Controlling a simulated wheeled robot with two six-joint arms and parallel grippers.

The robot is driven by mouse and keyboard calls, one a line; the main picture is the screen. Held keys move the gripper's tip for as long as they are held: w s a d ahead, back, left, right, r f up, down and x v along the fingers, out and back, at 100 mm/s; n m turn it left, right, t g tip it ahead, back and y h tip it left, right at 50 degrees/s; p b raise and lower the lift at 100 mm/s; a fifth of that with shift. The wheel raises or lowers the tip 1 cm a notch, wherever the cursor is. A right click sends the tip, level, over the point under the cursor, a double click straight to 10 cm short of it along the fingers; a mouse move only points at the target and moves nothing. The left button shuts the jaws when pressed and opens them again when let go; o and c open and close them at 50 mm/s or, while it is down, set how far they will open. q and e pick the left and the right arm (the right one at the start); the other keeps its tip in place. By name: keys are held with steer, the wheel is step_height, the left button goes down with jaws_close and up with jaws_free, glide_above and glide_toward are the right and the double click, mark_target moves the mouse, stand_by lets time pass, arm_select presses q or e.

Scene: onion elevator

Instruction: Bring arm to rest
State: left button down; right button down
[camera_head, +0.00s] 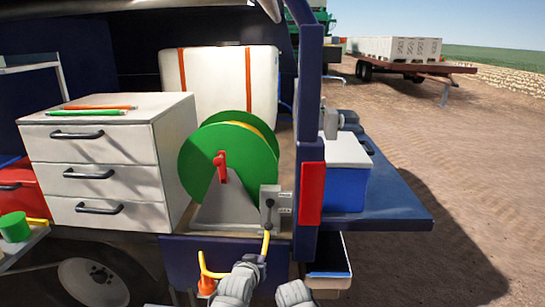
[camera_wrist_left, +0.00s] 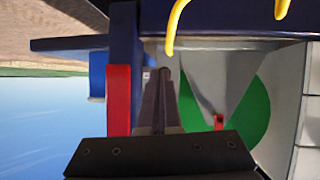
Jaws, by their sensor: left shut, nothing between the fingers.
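My left gripper (camera_head: 257,260) is at the lower middle of the head view, in front of the truck's dark blue side panel below the hose reel. It is shut and empty. In the left wrist view, which is turned upside down, its dark fingers (camera_wrist_left: 161,90) lie together, pointing toward the truck between the red panel (camera_wrist_left: 118,100) and the green reel (camera_wrist_left: 245,115). A yellow bent bar (camera_head: 267,243) shows beside the gripper; whether they touch I cannot tell. A grey arm part (camera_head: 294,293) shows at the bottom edge. My right gripper does not show.
The green reel (camera_head: 200,160) stands beside a white drawer cabinet (camera_head: 130,178). A grey control box (camera_head: 276,205) is just above the gripper. A red panel (camera_head: 313,193), a blue-and-white cooler (camera_head: 345,185) on a blue shelf (camera_head: 405,205) are to the right. Open dirt lies beyond.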

arm_select(q)
steer(key=s+f+m+g+y, duration=0.1)
steer(key=s+f+g, duration=0.4)
steer(key=s, duration=0.5)
steer(key=s+f+m+g+y+p, duration=0.1)
steer(key=s+f+g, duration=0.4)
steer(key=s, duration=0.6)
steer(key=a+m+g+y, duration=0.1)
steer(key=g, duration=0.1)
steer(key=shift+g+y+p, duration=0.3)
steer(key=shift+g+y, duration=0.1)
steer(key=shift+s, duration=0.1)
